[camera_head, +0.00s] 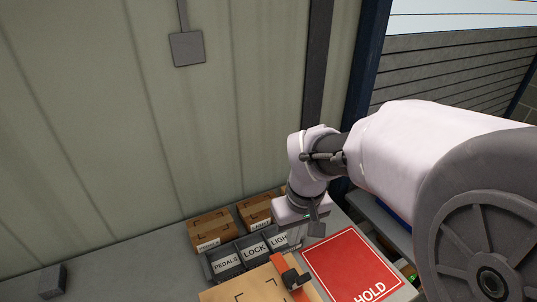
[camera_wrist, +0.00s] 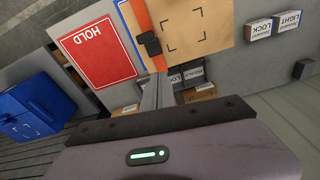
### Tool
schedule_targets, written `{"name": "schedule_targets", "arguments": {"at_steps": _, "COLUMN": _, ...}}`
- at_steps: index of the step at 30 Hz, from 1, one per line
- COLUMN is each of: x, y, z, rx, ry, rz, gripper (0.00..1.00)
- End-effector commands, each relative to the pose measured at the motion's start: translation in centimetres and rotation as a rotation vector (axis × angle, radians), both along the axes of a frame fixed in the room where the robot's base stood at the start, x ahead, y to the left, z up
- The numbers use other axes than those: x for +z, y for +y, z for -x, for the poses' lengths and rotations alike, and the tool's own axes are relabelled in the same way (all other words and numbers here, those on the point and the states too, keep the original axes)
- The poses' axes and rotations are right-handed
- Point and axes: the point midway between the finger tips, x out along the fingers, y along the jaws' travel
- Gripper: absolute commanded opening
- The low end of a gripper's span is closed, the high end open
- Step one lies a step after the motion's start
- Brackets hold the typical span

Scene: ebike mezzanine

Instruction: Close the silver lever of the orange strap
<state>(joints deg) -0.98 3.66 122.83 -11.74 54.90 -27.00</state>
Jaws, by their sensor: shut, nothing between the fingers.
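The orange strap (camera_head: 280,265) runs over a cardboard box (camera_head: 240,291) at the bottom of the head view and carries a dark buckle (camera_head: 295,279). In the wrist view the strap (camera_wrist: 158,62) lies along the box's edge, with the dark buckle (camera_wrist: 149,44) on it. I cannot make out a separate silver lever or tell its position. My gripper (camera_head: 296,240) is above the bench, behind the buckle in the head view. In the wrist view its narrow grey fingers (camera_wrist: 158,80) are together and empty, pointing toward the strap, apart from the buckle.
A red HOLD sheet (camera_head: 345,262) lies beside the box. Grey bins (camera_head: 226,263) labelled PEDALS, LOCK and LIGHT stand behind it, with small cartons (camera_head: 209,228) at the wall. A blue container (camera_wrist: 35,108) is at the left in the wrist view. The bench's left part is mostly clear.

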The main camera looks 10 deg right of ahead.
Motion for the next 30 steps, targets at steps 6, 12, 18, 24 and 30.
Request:
{"name": "schedule_targets", "arguments": {"at_steps": 6, "x": 0.3, "y": -0.4, "z": -2.0, "rx": 0.116, "ry": 0.076, "rz": 0.034, "gripper": 0.0}}
{"name": "schedule_targets", "arguments": {"at_steps": 12, "x": -3.3, "y": -0.4, "z": -2.0, "rx": 0.119, "ry": 0.08, "rz": 0.035, "gripper": 0.0}}
{"name": "schedule_targets", "arguments": {"at_steps": 18, "x": -7.8, "y": -0.3, "z": -2.1, "rx": 0.116, "ry": 0.08, "rz": 0.034, "gripper": 0.0}}
{"name": "schedule_targets", "arguments": {"at_steps": 24, "x": -10.3, "y": -0.8, "z": -0.9, "rx": 0.115, "ry": 0.076, "rz": 0.034, "gripper": 0.0}}
{"name": "schedule_targets", "arguments": {"at_steps": 30, "x": -10.9, "y": -1.4, "z": 1.0, "rx": 0.115, "ry": 0.075, "rz": 0.034, "gripper": 0.0}}
